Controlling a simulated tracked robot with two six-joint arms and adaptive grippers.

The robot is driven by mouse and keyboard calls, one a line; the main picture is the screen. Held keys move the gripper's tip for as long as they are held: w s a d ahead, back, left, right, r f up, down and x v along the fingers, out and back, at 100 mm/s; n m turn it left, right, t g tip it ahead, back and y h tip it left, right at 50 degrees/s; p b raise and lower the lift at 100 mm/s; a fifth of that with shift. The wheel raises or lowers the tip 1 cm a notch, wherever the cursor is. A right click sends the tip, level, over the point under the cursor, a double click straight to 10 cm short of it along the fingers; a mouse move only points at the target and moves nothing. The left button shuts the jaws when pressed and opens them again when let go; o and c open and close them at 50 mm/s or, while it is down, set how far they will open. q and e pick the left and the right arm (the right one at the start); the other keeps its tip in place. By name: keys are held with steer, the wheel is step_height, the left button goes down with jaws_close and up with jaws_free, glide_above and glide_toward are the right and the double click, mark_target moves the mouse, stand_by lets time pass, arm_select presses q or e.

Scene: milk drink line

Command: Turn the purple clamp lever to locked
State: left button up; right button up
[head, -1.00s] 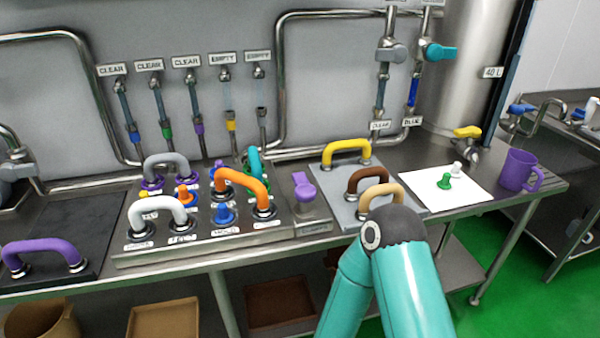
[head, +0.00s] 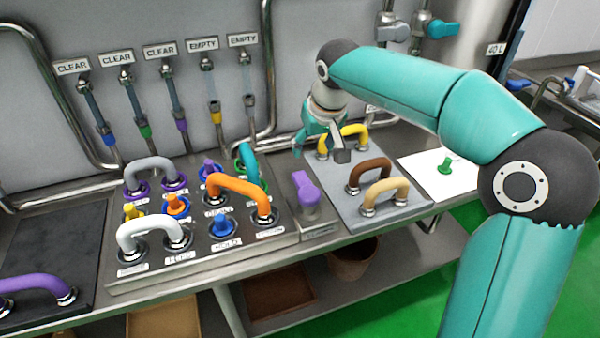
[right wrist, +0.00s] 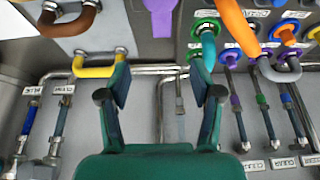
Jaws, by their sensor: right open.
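The purple clamp lever (head: 306,188) stands on a small metal base between the port panel and the grey plate. The label on the lever's base is too small to read. My left gripper is out of view.
The port panel (head: 200,262) with orange, teal, white and grey pipe handles stands left of the lever. The grey plate (head: 338,197) with yellow, brown and tan handles lies to the right. Upright hoses and pipes line the back wall. A white sheet (head: 428,178) lies farther right.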

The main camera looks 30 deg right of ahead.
mark_target(302, 178)
steer(key=p+x, duration=0.1)
steer(key=x, duration=0.6)
steer(key=p+x, duration=0.1)
steer(key=x, duration=0.7)
steer(key=shift+w+a+f, duration=0.15)
steer(key=shift+f, duration=0.2)
jaws_close()
